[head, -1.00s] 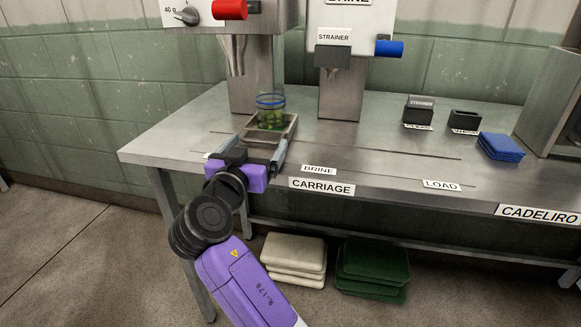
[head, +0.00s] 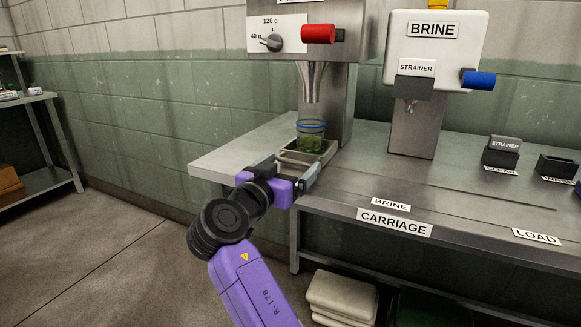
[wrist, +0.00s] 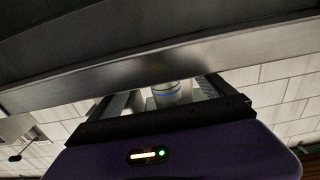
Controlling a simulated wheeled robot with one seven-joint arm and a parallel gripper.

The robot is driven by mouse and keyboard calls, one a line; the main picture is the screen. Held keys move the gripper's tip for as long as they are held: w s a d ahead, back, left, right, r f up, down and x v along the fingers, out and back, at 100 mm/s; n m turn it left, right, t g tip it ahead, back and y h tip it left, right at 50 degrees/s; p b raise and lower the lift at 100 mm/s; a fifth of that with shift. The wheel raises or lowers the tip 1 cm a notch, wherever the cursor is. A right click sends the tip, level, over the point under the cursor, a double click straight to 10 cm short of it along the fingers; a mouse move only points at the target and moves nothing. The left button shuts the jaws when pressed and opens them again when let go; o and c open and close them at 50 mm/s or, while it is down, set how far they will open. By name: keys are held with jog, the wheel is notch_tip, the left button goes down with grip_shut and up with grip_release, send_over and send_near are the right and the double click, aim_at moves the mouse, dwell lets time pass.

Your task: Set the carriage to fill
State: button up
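The carriage (head: 329,157) is a small metal tray at the left end of the steel bench. A glass jar (head: 311,144) with a blue band and green contents stands upright on it. In the head view the jar appears below the metal spout (head: 313,84) of the left machine. My gripper (head: 290,166) is at the carriage's front, its fingers spread wide, one toward each side. Whether they touch the carriage I cannot tell. The wrist view shows the jar (wrist: 167,93) between the spread fingers. No fill label is readable; my gripper may cover it.
The left machine has a red handle (head: 319,34) and a dial (head: 272,42). The brine machine (head: 435,45) with a blue handle (head: 478,80) stands to the right. BRINE (head: 391,204) and LOAD (head: 537,236) labels mark the bench's front. The track right of the carriage is clear.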

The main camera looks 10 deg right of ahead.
jog(key=shift+o, duration=0.7)
jog(key=shift+w+a+y, duration=0.15)
jog(key=shift+a+y, duration=0.15)
jog(key=shift+a, duration=0.05)
jog(key=shift+s+a, duration=0.2)
jog(key=shift+s, duration=0.05)
jog(key=p+v, duration=0.1)
jog(key=v, duration=0.6)
jog(key=shift+s+d+f, duration=0.1)
jog(key=shift+d, duration=0.05)
